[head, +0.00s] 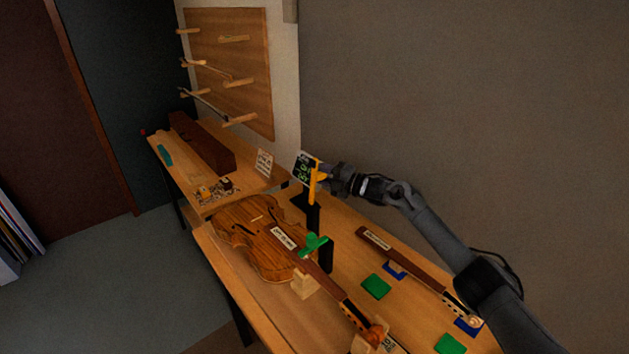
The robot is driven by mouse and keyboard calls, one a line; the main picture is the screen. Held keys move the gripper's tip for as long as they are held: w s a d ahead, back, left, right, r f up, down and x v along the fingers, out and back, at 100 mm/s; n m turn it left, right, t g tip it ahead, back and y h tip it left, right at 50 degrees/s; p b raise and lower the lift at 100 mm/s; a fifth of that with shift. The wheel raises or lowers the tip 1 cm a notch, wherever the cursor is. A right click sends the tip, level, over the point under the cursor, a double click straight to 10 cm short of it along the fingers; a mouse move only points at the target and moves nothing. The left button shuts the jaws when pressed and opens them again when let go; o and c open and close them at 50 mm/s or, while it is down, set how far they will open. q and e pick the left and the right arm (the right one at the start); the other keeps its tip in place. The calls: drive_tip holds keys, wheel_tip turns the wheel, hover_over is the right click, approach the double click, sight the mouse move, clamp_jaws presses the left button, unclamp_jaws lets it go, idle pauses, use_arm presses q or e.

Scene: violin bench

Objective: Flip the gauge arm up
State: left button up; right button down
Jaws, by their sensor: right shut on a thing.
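The gauge arm (313,187) is a yellow bar, standing about upright beside a small dark panel with green markings (304,168). A black post (313,217) stands below it on the bench. My right gripper (323,176) reaches in from the right and is shut on the upper part of the yellow arm. The fingertips are small and partly hidden against the yellow. My left gripper is not in view.
A violin (255,232) lies on the bench (225,270), with a green piece (314,244) over its neck area. A loose fingerboard or neck (385,245) and green pads (376,286) lie to the right. A long brown case (202,146) sits at the back.

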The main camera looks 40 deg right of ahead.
drive_tip(key=shift+d+f+m+t+b, duration=0.3)
drive_tip(key=shift+d+m+b, duration=0.1)
drive_tip(key=shift+m+b, duration=0.1)
drive_tip(key=c, duration=0.9)
unclamp_jaws()
drive_tip(key=shift+s+d, duration=0.1)
drive_tip(key=shift+p+v, duration=0.5)
drive_tip(key=shift+v, duration=4.8)
